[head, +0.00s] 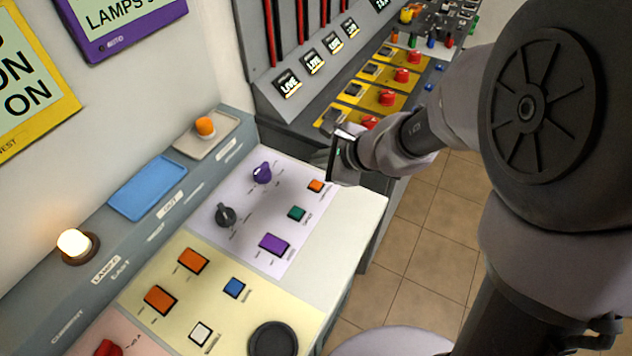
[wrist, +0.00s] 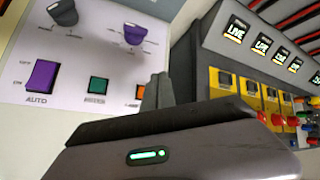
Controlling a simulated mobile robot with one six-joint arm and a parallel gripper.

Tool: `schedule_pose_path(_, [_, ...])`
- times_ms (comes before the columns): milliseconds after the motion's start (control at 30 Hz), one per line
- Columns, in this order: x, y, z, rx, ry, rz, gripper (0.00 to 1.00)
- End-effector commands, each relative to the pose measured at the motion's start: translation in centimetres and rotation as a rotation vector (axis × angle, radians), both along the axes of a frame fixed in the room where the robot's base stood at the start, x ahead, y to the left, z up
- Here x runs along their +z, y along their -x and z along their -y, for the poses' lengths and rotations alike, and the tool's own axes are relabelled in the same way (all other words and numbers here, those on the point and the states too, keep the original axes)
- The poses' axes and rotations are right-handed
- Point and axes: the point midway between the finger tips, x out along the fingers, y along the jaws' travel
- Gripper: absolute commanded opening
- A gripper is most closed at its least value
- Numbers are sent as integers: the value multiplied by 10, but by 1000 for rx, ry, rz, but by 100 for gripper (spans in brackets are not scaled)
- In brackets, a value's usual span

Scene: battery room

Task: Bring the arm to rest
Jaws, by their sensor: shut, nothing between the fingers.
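My arm (head: 440,125) reaches in from the right in the head view, bent, with its end above the far right corner of the pale control desk. My gripper (wrist: 158,92) shows in the wrist view with its grey fingers together and nothing between them. In the head view the wrist largely hides the fingers. The gripper appears clear of the desk and the controls. In the wrist view, an orange button (wrist: 139,91) is partly hidden behind the fingers.
The desk carries a purple switch (head: 274,244), a green button (head: 297,213), a dark knob (head: 225,215) and a purple knob (head: 262,172). A grey console (head: 270,70) with LIVE displays and red knobs (head: 387,97) stands beyond. Tiled floor (head: 425,255) is open below.

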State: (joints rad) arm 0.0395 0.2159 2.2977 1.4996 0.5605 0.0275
Motion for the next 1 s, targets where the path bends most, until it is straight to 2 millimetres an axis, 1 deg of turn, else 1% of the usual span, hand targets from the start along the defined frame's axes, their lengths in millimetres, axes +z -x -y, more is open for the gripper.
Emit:
schedule_pose_path(167, [0, 0, 0, 1, 1, 0, 0])
schedule_pose_path(233, [10, 5, -3, 35, 14, 22, 0])
schedule_pose_path(267, [18, 11, -6, 73, 30, 42, 0])
schedule_pose_path(333, [50, 36, -15, 221, 107, 121, 0])
schedule_pose_path(367, [65, 54, -19, 306, 155, 161, 0])
schedule_pose_path(400, [81, 80, -21, 423, 235, 211, 0])
schedule_pose_path(433, [90, 100, -21, 507, 302, 242, 0])
schedule_pose_path(467, [97, 120, -18, 587, 371, 270, 0])
schedule_pose_path(500, [102, 146, -12, 682, 469, 296, 0])
schedule_pose_path(567, [106, 178, 3, 797, 612, 320, 0])
schedule_pose_path(600, [106, 195, 14, 856, 700, 325, 0])
schedule_pose_path(700, [107, 223, 39, 946, 871, 321, 0])
schedule_pose_path(800, [106, 234, 53, 982, 955, 310, 0])
schedule_pose_path(1000, [106, 236, 55, 987, 966, 307, 0])
